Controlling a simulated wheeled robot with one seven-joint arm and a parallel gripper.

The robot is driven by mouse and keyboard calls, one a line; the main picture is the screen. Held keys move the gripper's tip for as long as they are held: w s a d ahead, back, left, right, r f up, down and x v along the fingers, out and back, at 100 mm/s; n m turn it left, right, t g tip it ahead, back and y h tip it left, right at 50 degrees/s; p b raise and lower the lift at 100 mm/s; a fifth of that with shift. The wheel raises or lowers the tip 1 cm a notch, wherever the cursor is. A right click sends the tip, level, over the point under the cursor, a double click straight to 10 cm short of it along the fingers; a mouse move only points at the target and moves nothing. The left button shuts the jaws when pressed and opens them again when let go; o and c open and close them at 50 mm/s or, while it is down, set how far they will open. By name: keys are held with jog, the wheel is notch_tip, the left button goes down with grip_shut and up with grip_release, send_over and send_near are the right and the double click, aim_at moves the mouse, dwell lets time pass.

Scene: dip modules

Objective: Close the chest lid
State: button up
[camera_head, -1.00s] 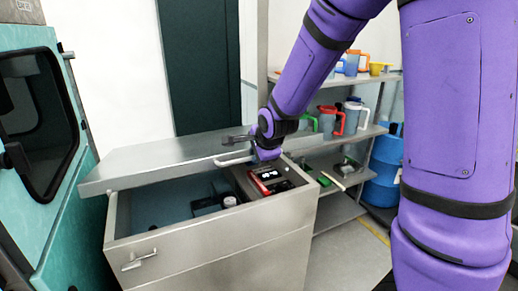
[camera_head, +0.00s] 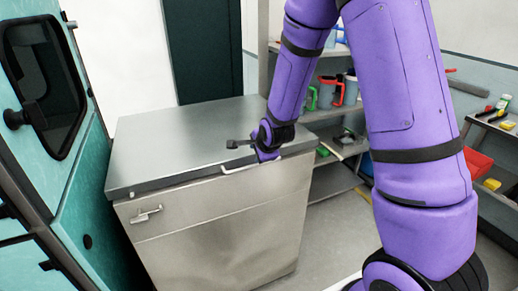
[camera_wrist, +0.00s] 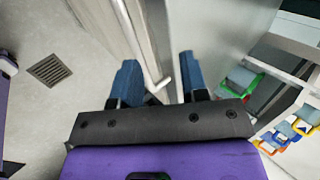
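The grey metal chest (camera_head: 220,225) stands in the middle of the head view. Its flat lid (camera_head: 180,140) lies down over the top, and the inside is hidden. A pale bar handle (camera_head: 238,168) runs along the lid's front edge; a latch (camera_head: 146,215) is on the chest front at left. My gripper (camera_head: 262,152) is at the lid's front edge, by the right end of the handle. In the wrist view my gripper (camera_wrist: 157,72) has its two blue-grey fingers apart, with the lid edge and handle (camera_wrist: 158,86) between them. Whether they touch is unclear.
A teal cabinet (camera_head: 95,190) stands close at the chest's left. A shelf rack (camera_head: 335,145) with mugs is behind my arm. Another shelf with a red bin (camera_head: 477,163) is at right. The floor (camera_head: 325,225) right of the chest is clear.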

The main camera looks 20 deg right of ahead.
jog(key=v, duration=1)
jog(key=shift+s+r, duration=0.25)
jog(key=shift+r, duration=0.05)
dwell(0.5)
jog(key=s+r+n+g, duration=0.1)
jog(key=s+r+n, duration=0.8)
jog(key=s, duration=0.3)
jog(key=s+d+r+n+g, duration=0.1)
jog(key=s+r+n, duration=0.8)
jog(key=s, duration=0.4)
jog(key=shift+s+d+r+g, duration=0.2)
jog(key=shift+s+g, duration=0.05)
jog(key=shift+g, duration=0.15)
